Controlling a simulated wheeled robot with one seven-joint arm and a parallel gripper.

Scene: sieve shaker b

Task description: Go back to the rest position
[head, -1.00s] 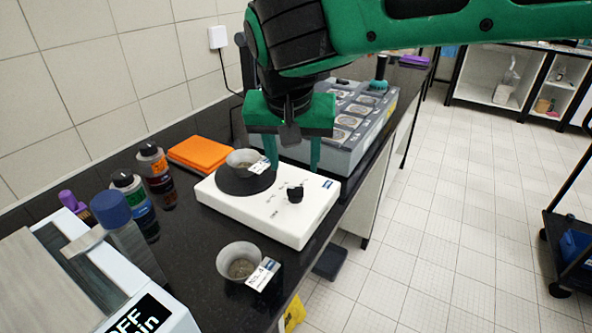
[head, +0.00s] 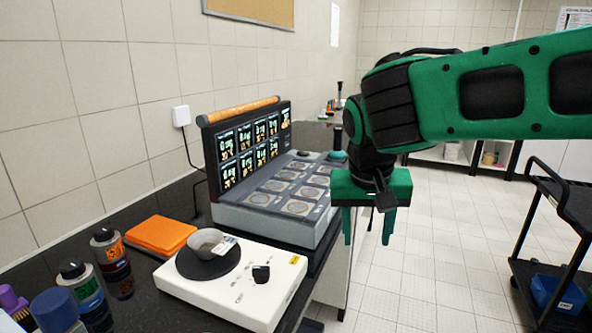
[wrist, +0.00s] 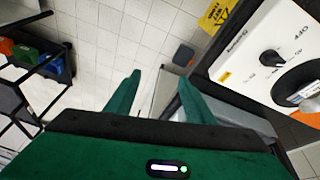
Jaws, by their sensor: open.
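My green gripper (head: 368,240) hangs in the air to the right of the bench edge in the head view, fingers pointing down, open and empty. In the wrist view its two fingers (wrist: 158,98) are spread apart above the tiled floor. The white shaker (head: 240,290) with its black knob stands on the bench to the lower left of my gripper. A grey cup with a label (head: 212,243) sits on the shaker's round black plate (head: 207,268). The shaker also shows at the right of the wrist view (wrist: 250,45).
A grey multi-station device (head: 270,225) with lit displays stands behind the shaker. A black cart (head: 550,270) stands at the right. The tiled floor (head: 430,270) between is clear.

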